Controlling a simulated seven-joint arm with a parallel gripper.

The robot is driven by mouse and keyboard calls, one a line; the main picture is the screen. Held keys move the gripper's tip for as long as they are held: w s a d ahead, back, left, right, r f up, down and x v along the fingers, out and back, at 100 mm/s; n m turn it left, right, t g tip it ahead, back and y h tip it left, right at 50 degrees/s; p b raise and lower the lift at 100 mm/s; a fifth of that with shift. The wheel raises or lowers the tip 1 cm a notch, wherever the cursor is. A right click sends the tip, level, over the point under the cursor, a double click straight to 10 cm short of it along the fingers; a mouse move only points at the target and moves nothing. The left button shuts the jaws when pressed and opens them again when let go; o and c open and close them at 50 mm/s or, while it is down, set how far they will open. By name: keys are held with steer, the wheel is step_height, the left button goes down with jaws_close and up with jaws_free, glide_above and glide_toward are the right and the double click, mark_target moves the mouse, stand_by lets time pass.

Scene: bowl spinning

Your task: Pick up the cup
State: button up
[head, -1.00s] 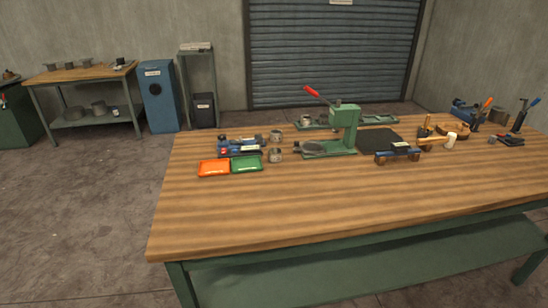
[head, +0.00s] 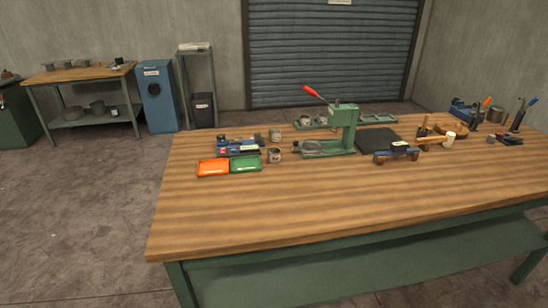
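Two small grey metal cups stand upright on the wooden workbench in the head view. One cup (head: 275,156) is just right of the green tray, and the other cup (head: 275,135) is a little behind it. More small cup-like shapes (head: 305,121) sit on the green rack behind the press. I cannot tell which cup the task means. My gripper is not in view, so whether it is open or shut does not show.
A green press (head: 343,130) with a red lever stands right of the cups. An orange tray (head: 213,167), a green tray (head: 246,164) and a blue tool (head: 232,147) are to the left. The workbench (head: 330,205) is clear at the front.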

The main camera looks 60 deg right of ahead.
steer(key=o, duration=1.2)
